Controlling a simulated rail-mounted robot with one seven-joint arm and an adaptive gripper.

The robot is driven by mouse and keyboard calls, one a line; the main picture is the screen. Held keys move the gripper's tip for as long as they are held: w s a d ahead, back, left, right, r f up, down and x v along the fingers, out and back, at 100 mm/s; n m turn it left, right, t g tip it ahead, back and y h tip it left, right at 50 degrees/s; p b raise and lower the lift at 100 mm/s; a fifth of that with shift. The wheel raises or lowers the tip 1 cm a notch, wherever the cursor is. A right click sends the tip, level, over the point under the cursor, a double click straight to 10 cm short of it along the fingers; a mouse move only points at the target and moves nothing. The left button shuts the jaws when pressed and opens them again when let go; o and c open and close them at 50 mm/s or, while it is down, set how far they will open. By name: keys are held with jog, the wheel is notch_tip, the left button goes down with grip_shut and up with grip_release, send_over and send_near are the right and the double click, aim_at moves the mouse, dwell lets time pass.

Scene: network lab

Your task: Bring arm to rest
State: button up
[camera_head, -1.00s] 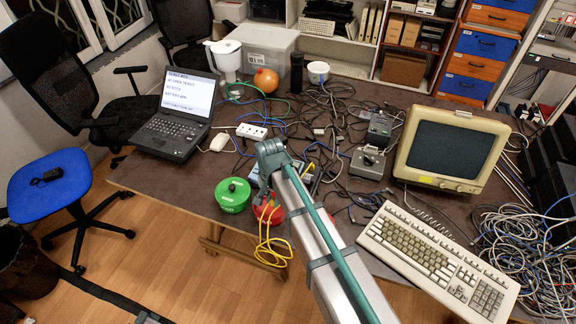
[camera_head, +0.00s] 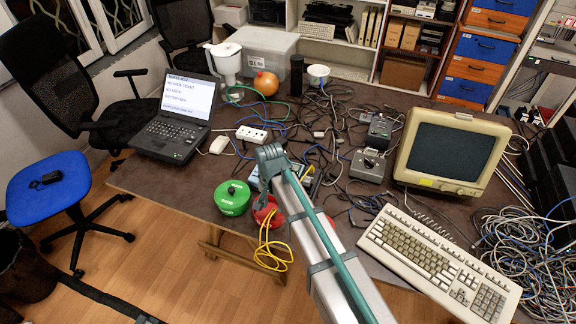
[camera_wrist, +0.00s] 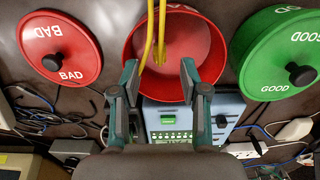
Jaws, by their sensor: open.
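In the wrist view my gripper (camera_wrist: 160,75) is open, with nothing held between its two fingers. Beyond the fingertips is a round red container (camera_wrist: 180,80), open at the top. A yellow cable (camera_wrist: 149,40) runs into it, apart from the fingers. The red container (camera_head: 265,212) shows partly beside the arm, with the yellow cable (camera_head: 268,250) hanging over the table's front edge.
A red lid marked BAD (camera_wrist: 60,48) and a green lid marked GOOD (camera_wrist: 280,50) flank the red container. A blue-grey device (camera_wrist: 220,112) lies below it. The table (camera_head: 165,185) also bears a laptop (camera_head: 180,120), monitor (camera_head: 452,150), keyboard (camera_head: 435,262) and tangled cables.

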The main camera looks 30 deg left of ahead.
notch_tip(320, 180, up, 12)
dwell(0.5)
jog(key=shift+f, duration=0.1)
